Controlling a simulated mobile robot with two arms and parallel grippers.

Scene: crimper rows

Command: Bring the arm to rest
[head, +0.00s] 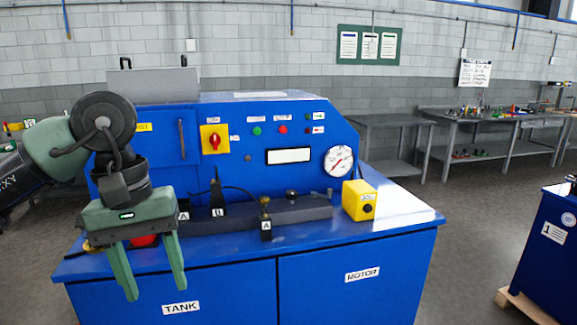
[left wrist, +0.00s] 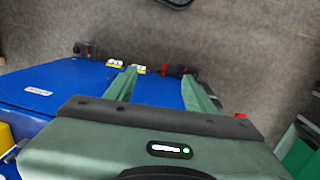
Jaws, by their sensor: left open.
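My left arm comes in from the left in the head view. A red part (head: 143,240) on the machine is partly hidden behind the gripper. My right gripper is not in view.
The machine carries a gauge (head: 338,161), a red-and-yellow switch (head: 214,139), a yellow box (head: 360,200) and small black fittings (head: 217,198). Another blue cabinet (head: 540,250) stands on a pallet at the right. Grey workbenches (head: 395,121) line the wall. The floor between is clear.

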